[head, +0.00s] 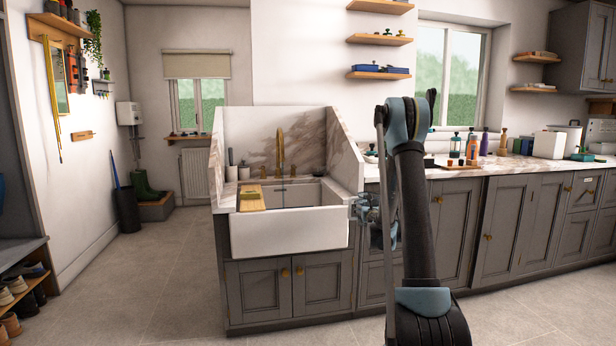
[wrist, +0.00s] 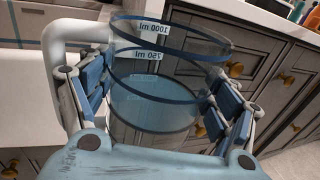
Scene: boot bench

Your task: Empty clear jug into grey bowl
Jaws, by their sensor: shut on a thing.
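The clear jug (wrist: 158,72) has dark bands and 1000 ml and 750 ml labels. In the wrist view it stands between the blue finger pads of my gripper (wrist: 160,98), which is shut on it. Bluish liquid seems to lie inside below the 750 ml label. A pale handle (wrist: 62,38) shows at the jug's left. In the head view the jug (head: 375,215) is partly hidden by my arm, in front of the cabinets just right of the sink. It looks about upright. I cannot make out the grey bowl in either view.
The white sink (head: 290,232) with a brass tap (head: 281,150) is left of the jug, a wooden board (head: 250,201) at its left. Bottles (head: 472,145) and a white box (head: 549,144) stand on the counter (head: 450,173). The floor at left (head: 150,275) is clear.

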